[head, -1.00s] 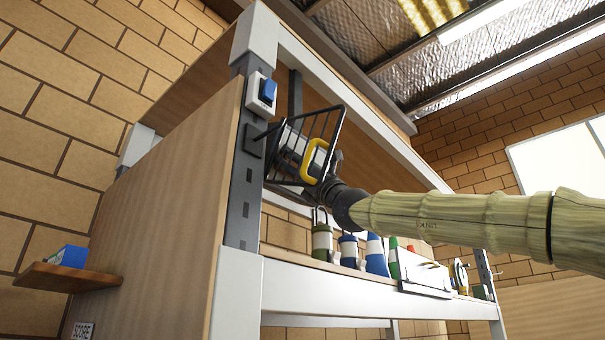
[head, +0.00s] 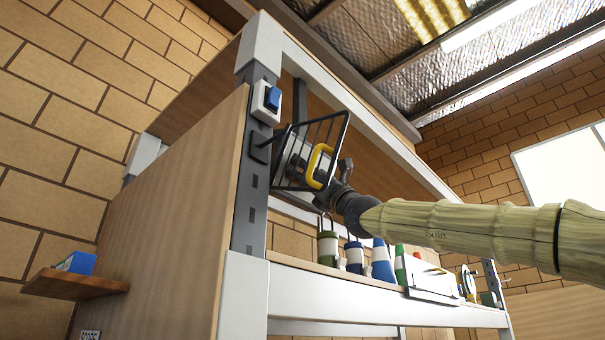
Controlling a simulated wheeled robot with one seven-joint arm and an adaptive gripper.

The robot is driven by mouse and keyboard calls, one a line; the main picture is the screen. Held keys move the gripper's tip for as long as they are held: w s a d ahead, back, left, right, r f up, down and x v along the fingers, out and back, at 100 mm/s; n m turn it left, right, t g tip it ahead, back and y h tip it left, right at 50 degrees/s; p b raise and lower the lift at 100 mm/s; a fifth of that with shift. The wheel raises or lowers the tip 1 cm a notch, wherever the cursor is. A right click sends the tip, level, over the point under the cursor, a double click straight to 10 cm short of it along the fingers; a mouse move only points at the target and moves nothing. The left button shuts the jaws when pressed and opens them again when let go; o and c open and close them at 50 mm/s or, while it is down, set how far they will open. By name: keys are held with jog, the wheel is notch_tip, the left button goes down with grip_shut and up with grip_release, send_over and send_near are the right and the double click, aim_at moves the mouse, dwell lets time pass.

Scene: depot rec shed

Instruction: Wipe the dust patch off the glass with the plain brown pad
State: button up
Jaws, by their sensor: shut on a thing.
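My gripper (head: 292,158) is at the upper left post of the shelf unit, behind or inside a black wire holder; I cannot tell which. Its dark wrist comes in from the right. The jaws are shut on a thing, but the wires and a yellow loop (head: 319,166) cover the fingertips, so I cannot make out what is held. I cannot tell whether the yellow loop is on the holder or on my gripper. The plain brown pad, the glass and the dust patch cannot be made out in the head view.
The wire holder (head: 341,133) juts from the grey post (head: 249,215) below a blue switch (head: 272,98). Several lanterns or bottles (head: 328,248) and a white box (head: 432,283) stand on the shelf below my arm. A small wooden ledge (head: 80,285) holds a blue box (head: 77,262).

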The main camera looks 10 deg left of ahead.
jog(key=w+d+p, duration=0.5)
jog(key=w, duration=0.2)
jog(key=shift+w+p, duration=0.35)
jog(key=shift+p, duration=0.05)
dwell(0.8)
jog(key=shift+d, duration=0.1)
jog(key=s+d+b, duration=0.1)
jog(key=s+d+f+b, duration=0.1)
jog(key=d+b, duration=0.1)
jog(key=s+d+f+b, duration=0.1)
jog(key=b, duration=0.1)
jog(key=shift+d+f, duration=0.2)
dwell(0.5)
jog(key=shift+s, duration=0.15)
jog(key=shift+s+d+f+b, duration=0.3)
jog(key=shift+s+d+b, duration=0.1)
jog(key=shift+d+b, duration=0.25)
jog(key=shift+s+d+f+b, duration=0.35)
jog(key=shift+d+b, duration=0.1)
jog(key=shift+b, duration=0.3)
